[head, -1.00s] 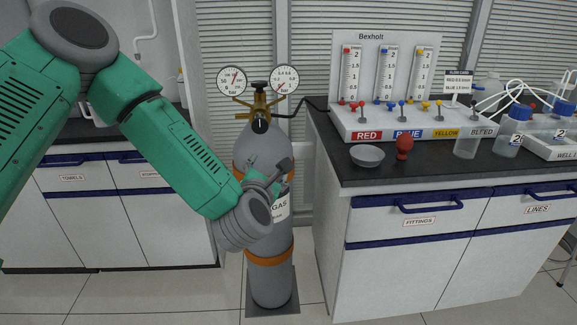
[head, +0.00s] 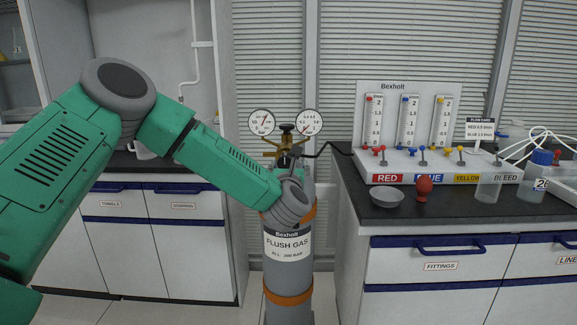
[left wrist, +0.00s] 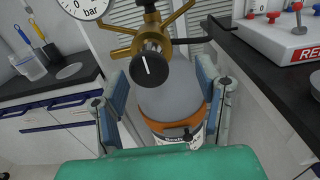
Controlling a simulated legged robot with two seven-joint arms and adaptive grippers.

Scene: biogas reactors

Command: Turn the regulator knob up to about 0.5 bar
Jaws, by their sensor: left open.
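The regulator (head: 284,137) is brass and sits on top of the grey flush gas cylinder (head: 275,217). In the left wrist view its round black knob (left wrist: 151,68) faces the camera with a white line that stands near vertical. My left gripper (head: 291,163) is open in front of the regulator. In the left wrist view its fingers (left wrist: 160,80) stand on either side of the knob, apart from it.
A dark bench (head: 365,205) stands to the right, with a white flowmeter panel (head: 390,100), a grey bowl (head: 387,197), a red bulb (head: 424,188) and bottles. A black hose (head: 335,148) runs from the regulator to it. Cabinets (head: 165,215) stand at the left.

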